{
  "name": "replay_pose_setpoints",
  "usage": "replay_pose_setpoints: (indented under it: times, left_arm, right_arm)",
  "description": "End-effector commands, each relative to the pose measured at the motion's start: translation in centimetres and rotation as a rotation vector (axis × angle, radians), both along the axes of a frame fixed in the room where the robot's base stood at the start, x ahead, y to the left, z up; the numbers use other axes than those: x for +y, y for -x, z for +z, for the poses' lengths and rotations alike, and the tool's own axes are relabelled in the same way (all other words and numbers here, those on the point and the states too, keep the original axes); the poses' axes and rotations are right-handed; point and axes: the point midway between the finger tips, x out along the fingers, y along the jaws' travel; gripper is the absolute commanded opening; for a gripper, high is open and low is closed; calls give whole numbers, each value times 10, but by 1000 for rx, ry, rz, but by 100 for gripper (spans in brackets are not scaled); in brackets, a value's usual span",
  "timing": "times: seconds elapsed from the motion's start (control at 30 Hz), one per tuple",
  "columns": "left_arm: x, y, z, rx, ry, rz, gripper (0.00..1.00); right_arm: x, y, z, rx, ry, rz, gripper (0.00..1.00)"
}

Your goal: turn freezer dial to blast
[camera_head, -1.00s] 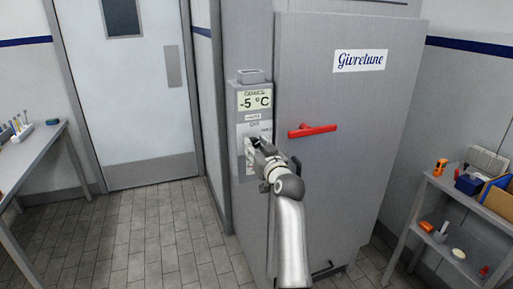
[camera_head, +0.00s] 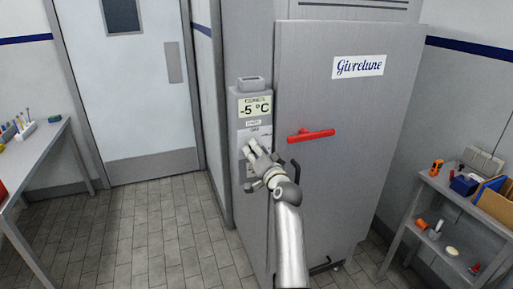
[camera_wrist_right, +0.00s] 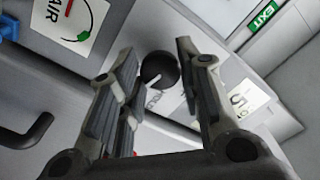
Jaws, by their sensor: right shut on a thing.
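The freezer's dial is a round black knob with a pale pointer line; it shows in the right wrist view (camera_wrist_right: 158,70). My right gripper (camera_head: 251,146) is at the control panel (camera_head: 256,180) on the narrow left part of the grey freezer (camera_head: 350,100). In the wrist view its fingers (camera_wrist_right: 157,58) stand on both sides of the dial, and it is shut on it. In the head view the gripper hides the dial and much of its printed scale. My left gripper is not in view.
A red door handle (camera_head: 311,135) sticks out right of the panel. A dark curved handle (camera_wrist_right: 25,130) is near my gripper in the wrist view. A bench (camera_head: 40,150) stands left and a shelf cart (camera_head: 445,190) right. The tiled floor between is clear.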

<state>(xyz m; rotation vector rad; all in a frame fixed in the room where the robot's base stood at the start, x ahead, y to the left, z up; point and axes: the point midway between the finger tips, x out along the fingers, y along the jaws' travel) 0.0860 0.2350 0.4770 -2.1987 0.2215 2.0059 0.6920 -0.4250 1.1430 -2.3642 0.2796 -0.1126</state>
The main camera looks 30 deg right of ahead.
Motion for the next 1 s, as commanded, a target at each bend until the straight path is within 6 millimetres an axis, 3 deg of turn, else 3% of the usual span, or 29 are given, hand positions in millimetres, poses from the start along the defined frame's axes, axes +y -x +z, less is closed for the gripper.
replay_pose_setpoints:
  times: [0.43, 1.0]
  left_arm:
    - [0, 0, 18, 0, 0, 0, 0]
    - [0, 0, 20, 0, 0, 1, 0]
  right_arm:
    - [0, 0, 0, -57, -249, 0, 9]
    - [0, 0, -1, -68, -293, 0, 9]
